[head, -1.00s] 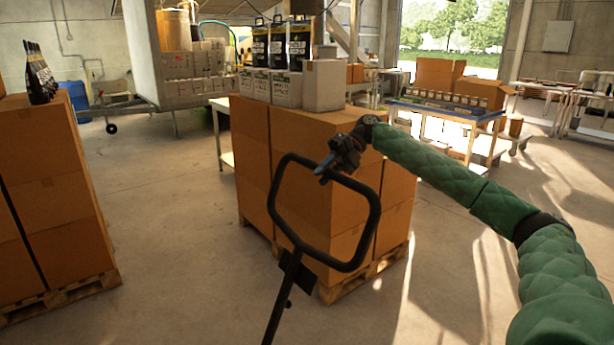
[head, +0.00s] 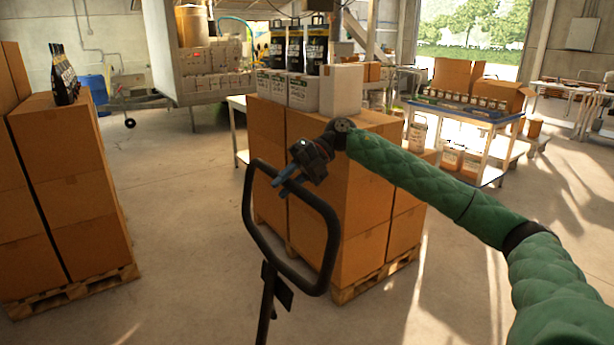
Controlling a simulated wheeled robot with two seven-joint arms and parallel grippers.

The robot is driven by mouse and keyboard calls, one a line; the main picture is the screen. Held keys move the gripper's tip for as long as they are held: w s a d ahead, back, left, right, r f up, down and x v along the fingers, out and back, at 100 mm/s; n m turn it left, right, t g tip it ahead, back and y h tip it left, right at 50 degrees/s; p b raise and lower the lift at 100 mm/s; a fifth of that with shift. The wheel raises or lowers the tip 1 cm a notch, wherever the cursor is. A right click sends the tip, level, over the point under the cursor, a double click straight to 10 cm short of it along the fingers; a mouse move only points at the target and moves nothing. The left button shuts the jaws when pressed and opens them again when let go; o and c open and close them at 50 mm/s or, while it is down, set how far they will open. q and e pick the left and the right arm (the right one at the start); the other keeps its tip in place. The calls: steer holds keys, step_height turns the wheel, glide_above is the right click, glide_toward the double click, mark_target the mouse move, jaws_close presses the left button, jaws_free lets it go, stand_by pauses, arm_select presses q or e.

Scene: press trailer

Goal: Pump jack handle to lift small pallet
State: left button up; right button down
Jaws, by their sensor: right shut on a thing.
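The black jack handle (head: 246,218) is a rounded loop on a shaft that runs down out of the picture's bottom edge. My right gripper (head: 284,178) is shut on the top bar of the loop, with its arm coming in from the right. A wooden pallet (head: 376,277) stands behind the handle and carries stacked brown cartons (head: 372,210). The jack's lower body and forks are out of view. My left gripper is not in view.
Another carton stack (head: 62,160) on a pallet (head: 70,292) stands at the left. White boxes and black bags sit on the middle stack. A table (head: 470,110) with cartons is at the back right. Concrete floor (head: 185,240) is free between the stacks.

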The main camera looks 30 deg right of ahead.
steer(key=a+r+p, duration=0.2)
steer(key=a+p, duration=0.2)
steer(key=a, duration=1.5)
steer(key=shift+s+a+r, duration=0.2)
steer(key=shift+s+a, duration=0.1)
steer(key=shift+a, duration=0.1)
